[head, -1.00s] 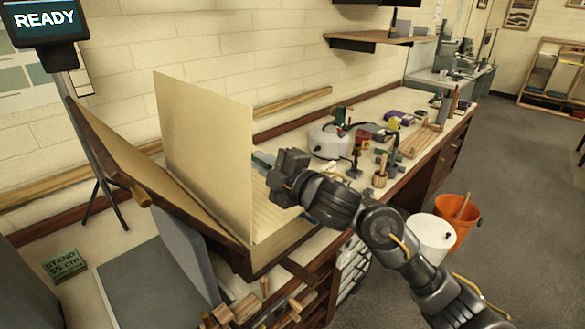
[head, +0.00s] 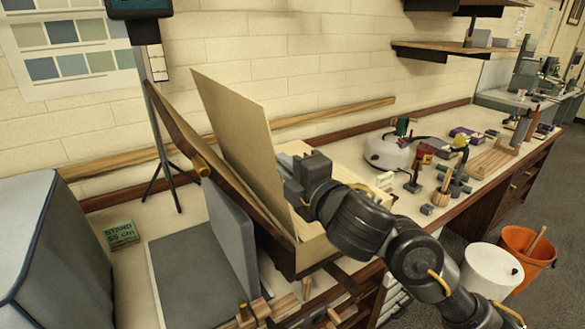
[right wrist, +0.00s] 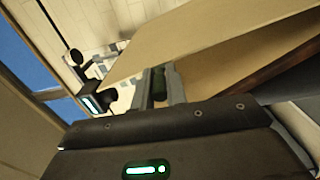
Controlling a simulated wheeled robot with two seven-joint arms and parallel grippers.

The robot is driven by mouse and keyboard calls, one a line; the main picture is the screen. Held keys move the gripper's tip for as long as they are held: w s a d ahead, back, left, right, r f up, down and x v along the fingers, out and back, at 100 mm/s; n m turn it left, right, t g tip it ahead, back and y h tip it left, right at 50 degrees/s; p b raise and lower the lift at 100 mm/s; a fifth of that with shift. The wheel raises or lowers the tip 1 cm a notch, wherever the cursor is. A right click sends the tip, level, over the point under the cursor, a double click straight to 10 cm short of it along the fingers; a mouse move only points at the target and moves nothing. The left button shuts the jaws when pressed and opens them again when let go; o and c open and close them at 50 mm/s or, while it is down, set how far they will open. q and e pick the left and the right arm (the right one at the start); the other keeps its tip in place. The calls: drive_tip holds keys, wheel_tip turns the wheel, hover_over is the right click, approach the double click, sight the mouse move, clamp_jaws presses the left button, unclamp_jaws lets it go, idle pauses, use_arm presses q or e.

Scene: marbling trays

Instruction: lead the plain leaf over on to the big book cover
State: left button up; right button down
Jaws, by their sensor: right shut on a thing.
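The plain leaf (head: 235,135) is a big cream sheet. It stands up from the open big book and leans left in the head view. The big book cover (head: 190,140) is a brown board, propped open and sloping to the left behind the leaf. A gap shows between them at the top. My right gripper (head: 292,172) is shut on the leaf's right edge, at about mid height. In the right wrist view its fingers (right wrist: 158,88) are close together beside a broad tan sheet. The fingers hide the exact grip. My left gripper is not in view.
A green block marked STAND 55 cm (head: 121,234) and a grey box (head: 45,240) are further left. A white pot (head: 388,150) and several small tools crowd the bench to the right.

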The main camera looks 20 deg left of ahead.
idle(0.3)
drive_tip(key=c, duration=1.4)
unclamp_jaws()
drive_tip(key=shift+a, duration=0.1)
drive_tip(key=shift+s+d, duration=0.1)
drive_tip(key=shift+d, duration=0.1)
drive_tip(key=shift+s+d, duration=0.4)
use_arm(q)
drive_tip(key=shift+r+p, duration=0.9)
drive_tip(key=shift+p, duration=0.05)
use_arm(e)
drive_tip(key=v, duration=0.9)
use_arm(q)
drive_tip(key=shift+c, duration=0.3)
use_arm(e)
drive_tip(key=shift+s+d, duration=0.1)
